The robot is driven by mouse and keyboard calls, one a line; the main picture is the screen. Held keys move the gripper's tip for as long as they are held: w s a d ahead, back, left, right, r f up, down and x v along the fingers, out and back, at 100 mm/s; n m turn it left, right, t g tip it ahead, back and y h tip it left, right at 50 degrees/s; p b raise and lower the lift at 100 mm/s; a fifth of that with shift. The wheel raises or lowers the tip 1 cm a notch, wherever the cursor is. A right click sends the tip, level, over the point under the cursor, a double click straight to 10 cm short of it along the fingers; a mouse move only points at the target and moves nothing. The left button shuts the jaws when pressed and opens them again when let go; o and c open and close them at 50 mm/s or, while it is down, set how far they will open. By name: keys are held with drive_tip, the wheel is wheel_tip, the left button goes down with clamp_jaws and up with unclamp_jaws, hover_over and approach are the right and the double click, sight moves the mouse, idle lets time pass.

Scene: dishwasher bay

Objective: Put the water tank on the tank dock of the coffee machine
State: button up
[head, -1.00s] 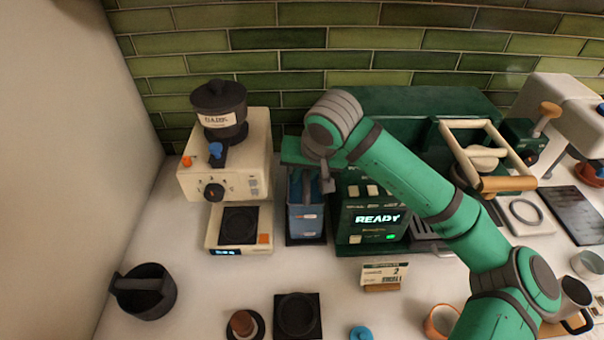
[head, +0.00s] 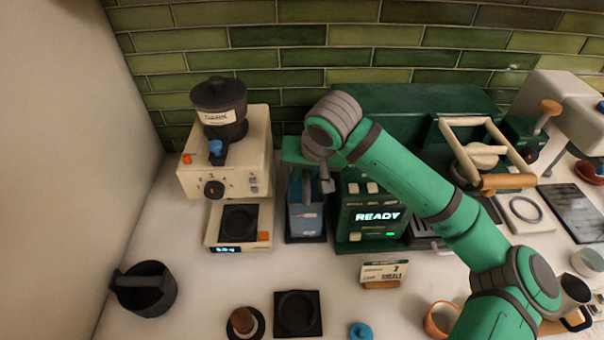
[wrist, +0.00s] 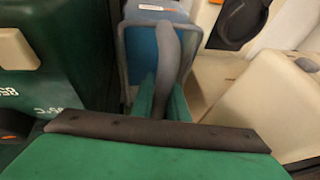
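The water tank (head: 305,218) is a blue, see-through box with a grey handle. It stands upright at the left side of the dark green coffee machine (head: 376,195), over a black base that looks like the tank dock (head: 305,239). I cannot tell whether it is fully seated. My gripper (head: 318,180) is above the tank and hides part of its top. In the wrist view, the green fingers (wrist: 162,98) lie close on both sides of the tank's grey handle (wrist: 166,55) and look shut on it.
A cream grinder (head: 225,165) with a dark hopper stands close at the tank's left. A price card (head: 384,272), a black square mat (head: 298,313) and a dark round container (head: 145,288) are on the counter in front.

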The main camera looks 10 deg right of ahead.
drive_tip(key=o, duration=0.4)
drive_tip(key=shift+o, duration=0.2)
drive_tip(key=v, duration=1)
drive_tip(key=shift+s+r, duration=0.15)
drive_tip(key=shift+r, duration=0.2)
